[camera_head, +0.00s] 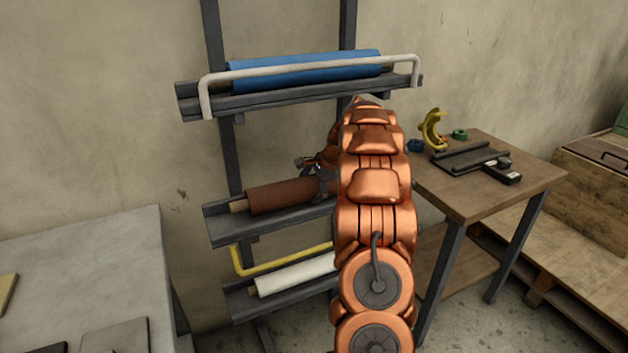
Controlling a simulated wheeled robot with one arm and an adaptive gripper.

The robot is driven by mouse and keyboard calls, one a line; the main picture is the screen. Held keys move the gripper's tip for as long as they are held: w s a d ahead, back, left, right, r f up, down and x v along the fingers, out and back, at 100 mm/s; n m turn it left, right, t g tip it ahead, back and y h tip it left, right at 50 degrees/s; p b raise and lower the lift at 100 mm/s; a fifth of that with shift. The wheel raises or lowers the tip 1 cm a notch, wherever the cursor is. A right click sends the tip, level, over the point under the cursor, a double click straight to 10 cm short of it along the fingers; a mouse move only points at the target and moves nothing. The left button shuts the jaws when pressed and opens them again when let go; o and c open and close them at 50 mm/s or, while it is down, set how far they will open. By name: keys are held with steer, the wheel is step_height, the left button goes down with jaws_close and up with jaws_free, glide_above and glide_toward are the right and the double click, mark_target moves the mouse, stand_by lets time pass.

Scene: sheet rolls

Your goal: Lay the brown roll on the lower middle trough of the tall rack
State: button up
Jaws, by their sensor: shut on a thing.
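The brown roll (284,195) lies lengthwise along the lower middle trough (222,232) of the tall rack (232,158). Its pale core end shows at the left. The roll is at trough height, but I cannot tell if it rests fully on the trough or hangs just above it. My gripper (322,180) is at the roll's right part and shut on it. My arm hides the roll's right end, the right part of the trough and some of the gripper.
A blue roll (300,70) sits behind a white bar in the trough above. A white roll (295,274) lies in the trough below, by a yellow bar (280,260). A wooden table (535,172) with tools stands right. A grey table (80,260) stands left.

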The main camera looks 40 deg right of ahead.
steer(key=shift+w+r, duration=0.1)
steer(key=shift+r, duration=0.05)
steer(key=o, duration=1.5)
steer(key=shift+c, duration=0.2)
